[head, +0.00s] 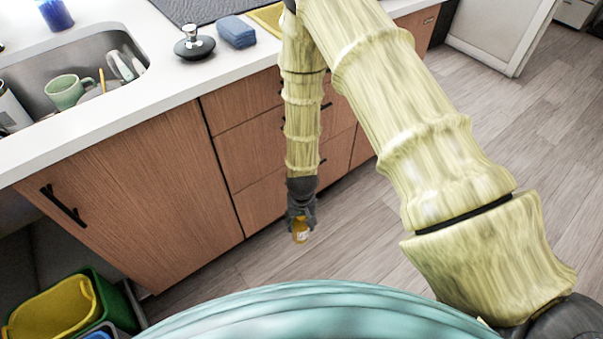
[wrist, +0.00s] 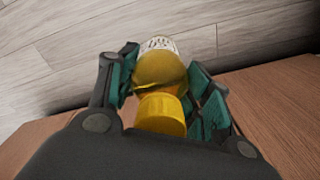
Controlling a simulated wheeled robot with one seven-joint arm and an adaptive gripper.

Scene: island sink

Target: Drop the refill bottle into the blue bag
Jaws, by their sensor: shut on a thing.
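My gripper (head: 301,215) points down in front of the wooden drawers, well above the floor. It is shut on the refill bottle (head: 300,232), a small amber-yellow bottle. In the wrist view, teal finger pads press on both sides of the bottle (wrist: 158,72); its yellow end is nearest the camera and a whitish, patterned part shows at its far end. Something blue (head: 100,334), perhaps the blue bag, shows at the bottom left, beside the green bin. It is mostly cut off by the frame edge. The bottle is far to the right of it.
The wooden cabinet (head: 150,190) and white counter (head: 100,115) lie behind my gripper. The sink (head: 92,64) holds a green mug. Wood-look floor (head: 380,235) is open at the right.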

